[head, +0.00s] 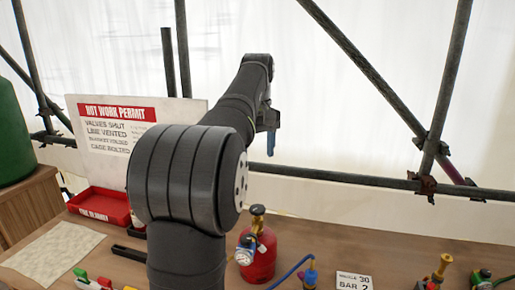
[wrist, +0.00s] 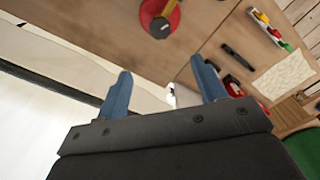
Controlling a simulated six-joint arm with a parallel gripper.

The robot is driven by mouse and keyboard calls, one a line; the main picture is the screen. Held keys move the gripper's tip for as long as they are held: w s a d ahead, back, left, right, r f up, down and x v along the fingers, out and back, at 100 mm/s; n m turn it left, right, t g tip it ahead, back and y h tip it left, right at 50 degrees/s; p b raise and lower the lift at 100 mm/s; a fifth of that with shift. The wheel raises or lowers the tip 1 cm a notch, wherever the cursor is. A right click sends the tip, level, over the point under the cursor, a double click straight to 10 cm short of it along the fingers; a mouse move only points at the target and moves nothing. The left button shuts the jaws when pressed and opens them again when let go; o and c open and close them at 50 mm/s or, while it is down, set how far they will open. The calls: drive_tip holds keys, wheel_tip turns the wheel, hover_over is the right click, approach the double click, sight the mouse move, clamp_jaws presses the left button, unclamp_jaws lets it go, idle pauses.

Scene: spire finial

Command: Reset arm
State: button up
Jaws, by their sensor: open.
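My gripper (wrist: 163,92) shows in the wrist view with its two blue fingers spread wide apart and nothing between them. In the head view my gripper (head: 270,143) hangs high above the bench, in front of the white sheeting, with a blue finger pointing down. My dark arm fills the middle of the head view and hides part of the bench behind it. A red gas cylinder (head: 259,254) with a brass valve and a gauge stands upright on the bench, below and apart from my gripper. The red cylinder top also shows in the wrist view (wrist: 165,20).
A permit board (head: 100,138) and a red tray (head: 100,206) stand at the left. A beige cloth (head: 52,255) lies on the bench, and a green cylinder (head: 12,140) is at the far left. Scaffold poles (head: 447,85) cross behind. Brass fittings (head: 437,270) and a number card (head: 353,281) sit at the right.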

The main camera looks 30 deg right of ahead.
sight(258, 207)
drive_tip(key=shift+r, duration=0.35)
idle(0.3)
wheel_tip(258, 207, down, 18)
drive_tip(key=shift+r, duration=0.25)
idle(0.3)
drive_tip(key=shift+r, duration=0.1)
drive_tip(key=shift+f, duration=0.2)
drive_tip(key=shift+r+m, duration=0.15)
drive_tip(key=shift+m, duration=0.55)
drive_tip(key=m, duration=0.4)
drive_tip(key=shift+m, duration=0.4)
drive_tip(key=m, duration=0.6)
idle(1.4)
